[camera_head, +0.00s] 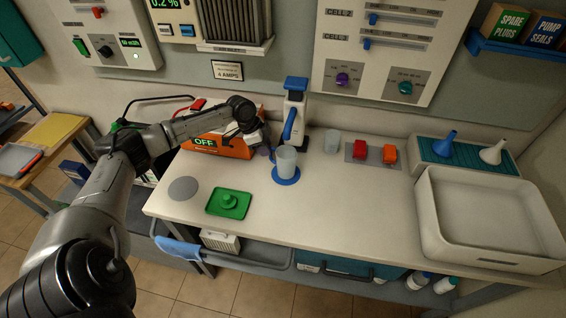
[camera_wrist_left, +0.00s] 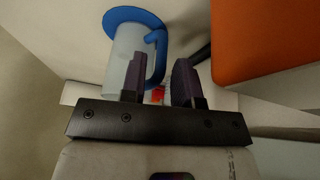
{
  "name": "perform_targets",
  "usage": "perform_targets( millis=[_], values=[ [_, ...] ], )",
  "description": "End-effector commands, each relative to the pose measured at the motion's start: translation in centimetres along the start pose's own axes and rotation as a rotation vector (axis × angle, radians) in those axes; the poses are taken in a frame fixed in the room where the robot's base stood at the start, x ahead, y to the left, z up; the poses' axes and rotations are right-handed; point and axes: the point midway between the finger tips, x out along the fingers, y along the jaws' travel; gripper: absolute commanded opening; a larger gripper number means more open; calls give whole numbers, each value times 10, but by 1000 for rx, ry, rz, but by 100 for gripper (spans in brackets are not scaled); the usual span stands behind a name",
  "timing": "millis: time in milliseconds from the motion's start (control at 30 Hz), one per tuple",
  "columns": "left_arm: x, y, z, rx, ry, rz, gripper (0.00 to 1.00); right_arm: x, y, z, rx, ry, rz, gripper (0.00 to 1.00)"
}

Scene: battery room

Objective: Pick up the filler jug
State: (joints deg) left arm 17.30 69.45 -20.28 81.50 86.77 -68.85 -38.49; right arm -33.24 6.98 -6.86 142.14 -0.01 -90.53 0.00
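In the left wrist view the jug (camera_wrist_left: 122,58) shows a blue handle (camera_wrist_left: 157,55). My left gripper (camera_head: 266,151) is at the jug's left side. In the wrist view its two purple fingers (camera_wrist_left: 162,82) are apart, and the handle appears in the gap, nearer the left finger. I cannot tell whether a finger touches it. My right gripper is not in view.
An orange charger reading OFF (camera_head: 235,147) stands close left of the jug. A white dispenser with a blue handle (camera_head: 293,108) is behind it. A green dish (camera_head: 228,204) lies in front left.

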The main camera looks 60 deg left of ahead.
Motion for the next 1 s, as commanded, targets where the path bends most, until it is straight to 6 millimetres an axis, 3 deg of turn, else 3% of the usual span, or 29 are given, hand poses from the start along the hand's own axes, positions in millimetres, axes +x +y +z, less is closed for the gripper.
perform_targets(
  millis=[233, 500, 800, 1000],
  values=[
    [34, -1, 1, 0, 0, 1, 29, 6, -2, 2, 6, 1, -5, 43],
    [37, -1, 0, 1, 0, 0, 29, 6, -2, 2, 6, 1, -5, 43],
    [37, -1, 1, 1, 0, 0, 0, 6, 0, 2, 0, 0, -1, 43],
    [37, -1, 0, 1, 0, 0, 0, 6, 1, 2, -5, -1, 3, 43]
  ],
)
